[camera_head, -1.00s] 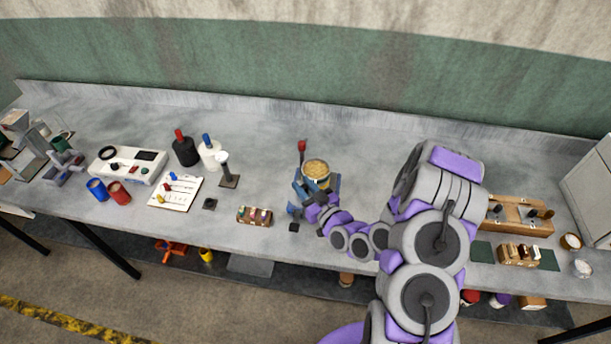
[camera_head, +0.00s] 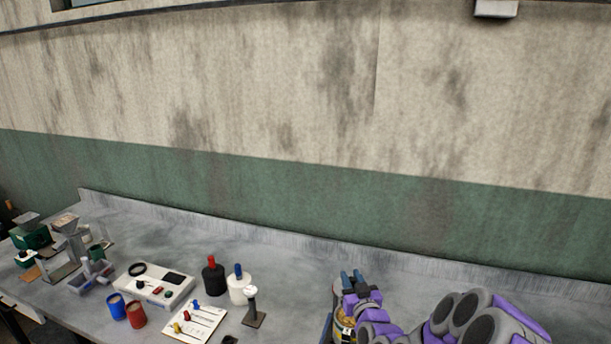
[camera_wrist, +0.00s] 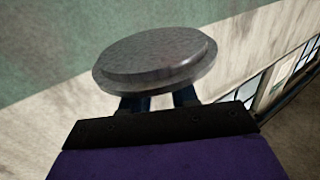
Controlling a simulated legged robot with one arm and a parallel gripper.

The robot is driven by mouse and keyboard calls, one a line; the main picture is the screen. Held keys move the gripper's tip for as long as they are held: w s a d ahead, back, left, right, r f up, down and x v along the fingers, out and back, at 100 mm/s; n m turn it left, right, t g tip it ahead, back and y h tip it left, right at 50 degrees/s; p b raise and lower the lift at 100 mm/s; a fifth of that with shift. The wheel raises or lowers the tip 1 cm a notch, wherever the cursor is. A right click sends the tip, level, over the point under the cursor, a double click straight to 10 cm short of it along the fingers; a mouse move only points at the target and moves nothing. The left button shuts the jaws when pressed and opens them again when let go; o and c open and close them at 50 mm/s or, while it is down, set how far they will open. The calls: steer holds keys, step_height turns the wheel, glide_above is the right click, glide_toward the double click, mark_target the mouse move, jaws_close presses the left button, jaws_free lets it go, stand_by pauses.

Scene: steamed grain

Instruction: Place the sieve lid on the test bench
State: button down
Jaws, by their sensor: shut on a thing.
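The sieve lid (camera_wrist: 155,58) is a round grey metal disc with a stepped rim, large in the wrist view. My gripper (camera_wrist: 160,102) is shut on its near edge, with the two dark fingers partly hidden beneath it. In the head view my gripper (camera_head: 352,280) is raised above the bench at the lower middle. The lid is hard to make out there. The test bench (camera_head: 290,270) is a long grey worktop along the wall. Below my gripper, a yellowish round container (camera_head: 345,325) is mostly hidden by my arm.
Left of my gripper stand a white bottle (camera_head: 240,289), a black bottle (camera_head: 213,276), a small stand (camera_head: 254,312), a white card with coloured pegs (camera_head: 198,326) and a white instrument (camera_head: 153,288). Blue (camera_head: 116,307) and red (camera_head: 136,315) cups are farther left. The bench's back strip is clear.

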step_height(320, 180, up, 10)
steer(key=w+m+h+b, duration=0.2)
steer(key=w+h+b, duration=0.1)
steer(key=b, duration=0.1)
steer(key=shift+h, duration=0.3)
steer(key=s+f, duration=0.1)
steer(key=f, duration=0.4)
steer(key=s+f, duration=0.1)
steer(key=f, duration=0.1)
steer(key=shift+s+d+f, duration=0.15)
steer(key=shift+s, duration=0.15)
steer(key=s+f, duration=0.5)
steer(key=f, duration=0.3)
steer(key=shift+s+d, duration=0.25)
steer(key=shift+d, duration=0.05)
steer(key=shift+f+y, duration=0.2)
steer(key=shift+y, duration=0.2)
